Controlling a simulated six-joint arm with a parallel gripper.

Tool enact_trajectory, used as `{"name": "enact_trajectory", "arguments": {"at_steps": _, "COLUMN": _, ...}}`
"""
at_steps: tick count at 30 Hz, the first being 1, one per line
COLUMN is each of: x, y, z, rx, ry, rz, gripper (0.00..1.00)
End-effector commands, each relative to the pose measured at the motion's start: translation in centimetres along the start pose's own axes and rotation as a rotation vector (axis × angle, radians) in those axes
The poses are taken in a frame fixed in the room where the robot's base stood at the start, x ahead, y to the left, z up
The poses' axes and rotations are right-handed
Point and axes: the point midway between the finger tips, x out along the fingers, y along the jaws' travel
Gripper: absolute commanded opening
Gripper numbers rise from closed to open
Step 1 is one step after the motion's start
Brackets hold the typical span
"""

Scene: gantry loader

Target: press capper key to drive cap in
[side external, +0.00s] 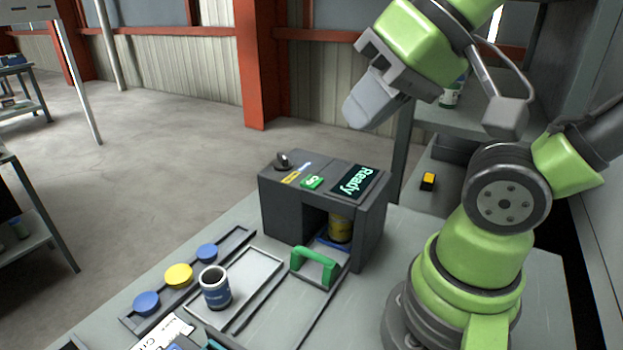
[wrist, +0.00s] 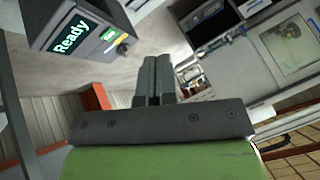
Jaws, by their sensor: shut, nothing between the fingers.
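The capper (side external: 283,214) is a dark grey box on the bench, with a lit display reading "Ready" and a green key (side external: 312,182) on its top. It also shows in the wrist view (wrist: 88,50), where the key (wrist: 109,34) is small. A yellow can (side external: 340,229) stands inside the capper's opening; whether a cap sits on it cannot be told. A green handle (side external: 315,266) is in front of the opening. My gripper (side external: 359,112) is shut and empty, raised above and apart from the capper. Its closed fingers show in the wrist view (wrist: 155,66).
A tray holds blue caps (side external: 146,302) and a yellow cap (side external: 179,275). A blue open can (side external: 215,288) stands beside it on a pale plate. A dark knob (side external: 283,160) rises from the capper's top. A yellow-and-black block (side external: 428,181) lies behind, right of the capper.

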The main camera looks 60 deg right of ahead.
Motion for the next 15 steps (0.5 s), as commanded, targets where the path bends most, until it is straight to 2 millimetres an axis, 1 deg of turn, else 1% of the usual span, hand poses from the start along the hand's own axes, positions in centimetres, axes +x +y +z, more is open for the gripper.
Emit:
{"name": "enact_trajectory", "arguments": {"at_steps": 2, "x": 0.2, "y": 0.0, "z": -0.2, "rx": 0.033, "ry": -0.016, "rz": 0.004, "gripper": 0.00}}
{"name": "enact_trajectory", "arguments": {"at_steps": 5, "x": 0.9, "y": 0.1, "z": -0.8, "rx": 0.129, "ry": -0.062, "rz": 0.013, "gripper": 0.00}}
{"name": "enact_trajectory", "arguments": {"at_steps": 8, "x": 2.0, "y": 0.3, "z": -1.8, "rx": 0.290, "ry": -0.128, "rz": 0.017, "gripper": 0.00}}
{"name": "enact_trajectory", "arguments": {"at_steps": 11, "x": 3.5, "y": 0.9, "z": -3.3, "rx": 0.494, "ry": -0.194, "rz": 0.009, "gripper": 0.00}}
{"name": "enact_trajectory", "arguments": {"at_steps": 15, "x": 5.5, "y": 2.3, "z": -5.7, "rx": 0.788, "ry": -0.264, "rz": -0.029, "gripper": 0.00}}
